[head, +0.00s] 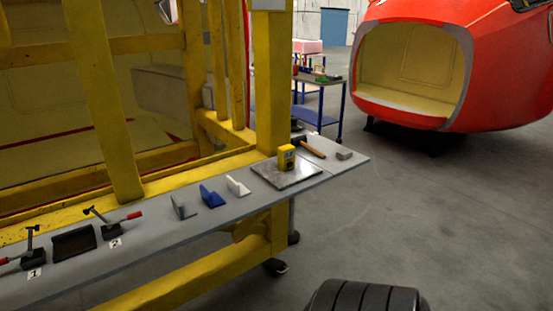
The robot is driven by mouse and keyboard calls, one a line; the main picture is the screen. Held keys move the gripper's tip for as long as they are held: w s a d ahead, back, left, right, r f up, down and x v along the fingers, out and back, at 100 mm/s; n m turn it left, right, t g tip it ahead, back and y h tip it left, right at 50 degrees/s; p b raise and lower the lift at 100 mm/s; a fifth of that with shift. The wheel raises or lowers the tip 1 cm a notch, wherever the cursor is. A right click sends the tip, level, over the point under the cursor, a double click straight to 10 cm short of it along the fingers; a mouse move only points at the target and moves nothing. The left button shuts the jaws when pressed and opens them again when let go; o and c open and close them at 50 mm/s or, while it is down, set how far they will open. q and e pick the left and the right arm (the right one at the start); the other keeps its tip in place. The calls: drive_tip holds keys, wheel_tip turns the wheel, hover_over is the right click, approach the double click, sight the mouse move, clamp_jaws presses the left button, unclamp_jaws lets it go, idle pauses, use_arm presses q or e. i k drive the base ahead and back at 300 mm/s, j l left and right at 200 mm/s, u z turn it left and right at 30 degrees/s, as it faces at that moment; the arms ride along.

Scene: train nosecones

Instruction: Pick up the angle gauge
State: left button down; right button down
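A small yellow box-shaped device with a dark face, which looks like the angle gauge (286,157), stands upright on a flat grey metal plate (300,175). The plate lies on the grey shelf (225,215) along the yellow frame, near the shelf's right end. Neither of my grippers shows in the head view, and nothing is touching the gauge.
White (238,186), blue (211,196) and grey (183,207) angled brackets stand left of the plate. A hammer (312,149) and grey block (344,155) lie right. Toggle clamps (110,229) are further left. Yellow posts (270,90) rise behind. Floor is open at right.

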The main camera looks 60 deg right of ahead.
sight(286, 154)
drive_tip(key=z, duration=2.15)
